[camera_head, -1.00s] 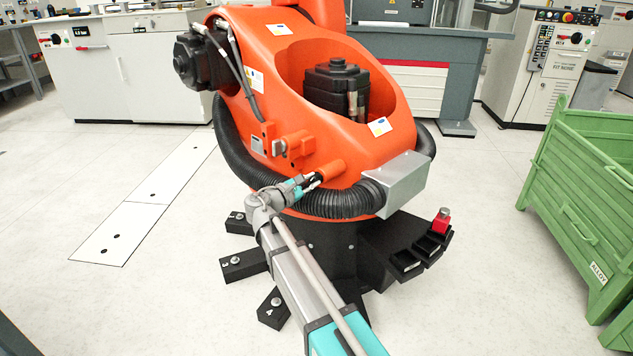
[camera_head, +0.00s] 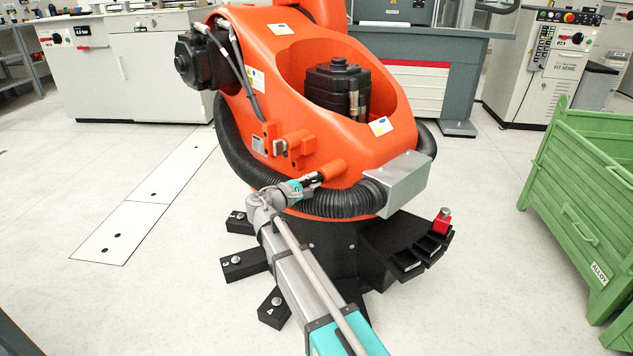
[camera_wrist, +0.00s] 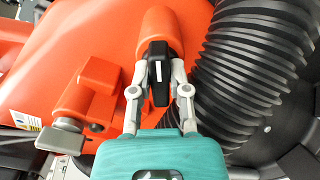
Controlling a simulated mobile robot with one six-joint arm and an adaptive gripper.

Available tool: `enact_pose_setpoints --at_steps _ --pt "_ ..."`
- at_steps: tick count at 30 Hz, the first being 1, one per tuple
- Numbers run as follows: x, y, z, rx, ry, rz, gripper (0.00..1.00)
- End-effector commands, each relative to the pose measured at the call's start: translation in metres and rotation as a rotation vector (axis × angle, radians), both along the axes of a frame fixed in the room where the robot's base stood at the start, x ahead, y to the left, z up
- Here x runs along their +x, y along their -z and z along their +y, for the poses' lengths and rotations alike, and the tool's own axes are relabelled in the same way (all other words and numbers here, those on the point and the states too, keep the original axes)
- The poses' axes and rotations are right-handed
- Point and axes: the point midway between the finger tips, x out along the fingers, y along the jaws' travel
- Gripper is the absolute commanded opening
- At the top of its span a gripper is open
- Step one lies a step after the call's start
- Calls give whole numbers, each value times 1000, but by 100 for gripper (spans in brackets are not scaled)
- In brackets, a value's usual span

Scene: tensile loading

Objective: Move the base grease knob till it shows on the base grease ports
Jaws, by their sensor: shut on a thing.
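The base grease knob appears to be a black knob with a white line (camera_wrist: 158,72) at the end of an orange stub (camera_wrist: 160,28) on the big orange robot. My gripper (camera_wrist: 158,95) has one grey finger on each side of this knob and is shut on it. The white line runs nearly upright in the wrist view. In the head view my gripper (camera_head: 312,180) reaches the same orange stub (camera_head: 333,170), and the knob is small and partly hidden. No port labels can be read, so I cannot tell the selected setting.
A second orange block (camera_wrist: 98,85) with a grey handle (camera_wrist: 60,138) is left of the knob. A ribbed black hose (camera_wrist: 245,75) is close on the right. A red piece (camera_head: 443,220) stands in a black holder (camera_head: 405,262). A green crate (camera_head: 585,170) stands at right.

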Motion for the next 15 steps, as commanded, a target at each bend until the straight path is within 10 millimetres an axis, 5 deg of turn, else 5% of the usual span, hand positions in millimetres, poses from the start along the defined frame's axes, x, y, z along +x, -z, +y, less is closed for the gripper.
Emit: enact_pose_setpoints --at_steps 15 --pt "4 0 -4 169 4 -156 0"
